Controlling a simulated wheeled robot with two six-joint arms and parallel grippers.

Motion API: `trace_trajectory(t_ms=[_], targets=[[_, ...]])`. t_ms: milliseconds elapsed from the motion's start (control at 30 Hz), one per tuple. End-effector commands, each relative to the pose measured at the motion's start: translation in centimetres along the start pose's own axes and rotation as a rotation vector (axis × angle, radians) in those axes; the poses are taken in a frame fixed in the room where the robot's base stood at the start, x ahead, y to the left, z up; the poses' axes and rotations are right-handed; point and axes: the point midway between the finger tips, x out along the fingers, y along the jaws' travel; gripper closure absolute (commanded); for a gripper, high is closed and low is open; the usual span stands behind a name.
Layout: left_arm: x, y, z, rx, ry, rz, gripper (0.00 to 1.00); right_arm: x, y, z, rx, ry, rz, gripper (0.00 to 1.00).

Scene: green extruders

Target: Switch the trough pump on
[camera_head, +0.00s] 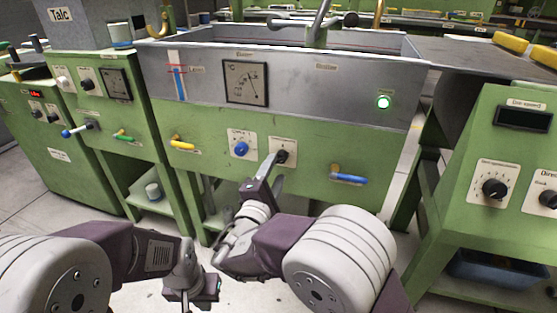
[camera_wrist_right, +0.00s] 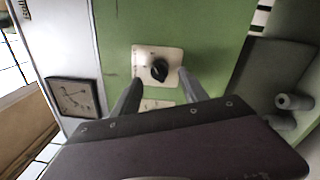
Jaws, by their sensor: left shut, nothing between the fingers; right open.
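A black rotary knob (camera_head: 282,157) on a white plate sits on the green front of the trough (camera_head: 300,130). It also shows in the right wrist view (camera_wrist_right: 159,70). The plate's lettering is too small to read. My right gripper (camera_head: 272,168) is at this knob, with its open fingers (camera_wrist_right: 157,84) on either side of its lower part in the wrist view. I cannot tell whether they touch it. A round lamp (camera_head: 384,102) on the trough's grey panel glows green. My left gripper (camera_head: 205,292) is shut and empty, low in front of the trough.
A blue knob (camera_head: 241,149) on a white plate is just left of the black one. A yellow-handled valve (camera_head: 182,143) and a blue-handled valve (camera_head: 348,178) flank them. A green control cabinet (camera_head: 460,170) stands at right, another machine (camera_head: 105,130) at left.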

Motion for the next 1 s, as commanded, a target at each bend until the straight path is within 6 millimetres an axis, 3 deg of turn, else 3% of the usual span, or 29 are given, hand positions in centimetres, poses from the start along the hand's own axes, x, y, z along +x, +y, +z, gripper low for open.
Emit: trace_trajectory(t_ms=[100,300,767,867,967,1000], targets=[[-1.7,0.0,-0.2,0.0,0.0,0.0,1.0,-2.6,0.5,0.0,-0.004,0.005,0.0,0.49],[-2.4,0.1,-0.2,0.0,0.0,0.0,1.0,-5.0,0.2,0.0,-0.001,0.002,0.001,0.49],[-2.3,0.0,-0.2,0.0,0.0,0.0,1.0,-5.0,-0.1,0.2,-0.001,-0.005,-0.006,0.49],[-3.0,0.1,-0.3,0.0,0.0,0.0,1.0,-3.9,-1.5,2.7,-0.019,-0.062,-0.096,0.49],[-4.6,0.1,-0.5,0.0,0.0,0.0,1.0,-2.7,-5.6,8.9,-0.037,-0.195,-0.338,0.49],[-5.3,0.1,-0.6,0.0,0.0,0.0,1.0,-3.0,-7.8,11.9,-0.03,-0.259,-0.469,0.49]])
